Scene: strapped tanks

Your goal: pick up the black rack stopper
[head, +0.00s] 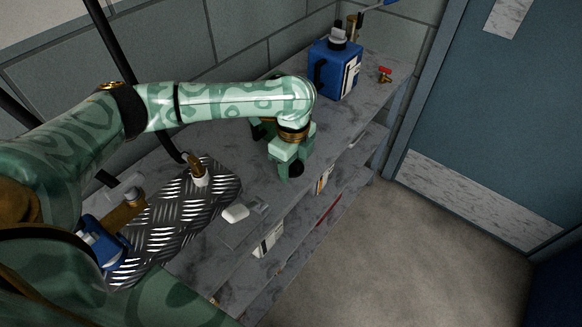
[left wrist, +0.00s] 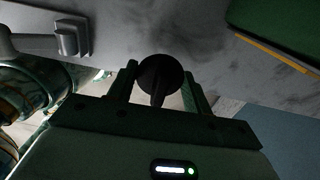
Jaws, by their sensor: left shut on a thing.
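The black rack stopper (head: 297,169) shows as a small dark round piece at the front edge of the grey marbled shelf, partly covered by my left gripper. My left gripper (head: 289,168) reaches down over it from the left. In the left wrist view the stopper (left wrist: 160,76) has a round dark head and a narrower stem, and it sits between the two fingers of my left gripper (left wrist: 160,88). The fingers are shut on it. Whether it is clear of the shelf I cannot tell. My right gripper is not in view.
A blue jug (head: 335,70) stands at the far end of the shelf, with a red-handled valve (head: 385,74) beside it. A diamond-plate sheet (head: 180,222) and a white piece (head: 235,213) lie nearer. Open floor (head: 400,255) and a blue-grey door (head: 500,130) are at right.

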